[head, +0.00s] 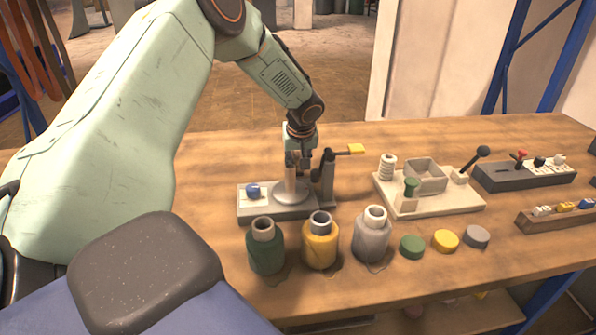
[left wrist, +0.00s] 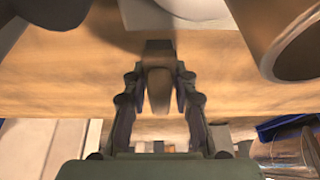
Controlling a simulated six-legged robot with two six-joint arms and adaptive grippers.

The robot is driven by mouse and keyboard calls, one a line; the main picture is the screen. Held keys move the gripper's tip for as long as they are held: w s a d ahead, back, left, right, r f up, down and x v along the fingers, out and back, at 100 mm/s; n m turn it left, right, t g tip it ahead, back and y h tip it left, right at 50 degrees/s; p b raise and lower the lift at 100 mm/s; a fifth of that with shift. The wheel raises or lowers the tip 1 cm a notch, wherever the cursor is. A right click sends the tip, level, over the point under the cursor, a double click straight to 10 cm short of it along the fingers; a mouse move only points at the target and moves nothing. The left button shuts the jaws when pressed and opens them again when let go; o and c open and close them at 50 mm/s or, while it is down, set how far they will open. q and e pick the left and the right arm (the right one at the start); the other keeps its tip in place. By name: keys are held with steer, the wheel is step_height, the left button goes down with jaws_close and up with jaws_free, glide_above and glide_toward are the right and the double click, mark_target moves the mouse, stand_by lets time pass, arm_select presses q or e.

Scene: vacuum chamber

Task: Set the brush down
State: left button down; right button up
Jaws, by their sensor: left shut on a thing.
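My left gripper (head: 303,164) is shut on the brush, over the grey base plate (head: 262,211) of a small device. The brush (head: 291,172) appears as a brown upright piece just above or on a round disc (head: 291,193); I cannot tell if it touches. The left wrist view shows the brown brush handle (left wrist: 159,92) between the fingertips of my left gripper (left wrist: 160,80), with a dark block (left wrist: 158,47) at its end. The bristles are not clear. My right gripper is not in view.
A cream tray (head: 440,205) sits to the right. The table's back left is clear.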

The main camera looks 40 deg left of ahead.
mark_target(297, 170)
arm_select(q)
step_height(297, 170, down, 2)
steer(key=shift+f, duration=0.25)
steer(key=shift+a+f, duration=0.15)
steer(key=shift+f, duration=0.15)
steer(key=c, duration=1.5)
jaws_free()
steer(key=o, duration=0.4)
steer(key=shift+o, duration=0.2)
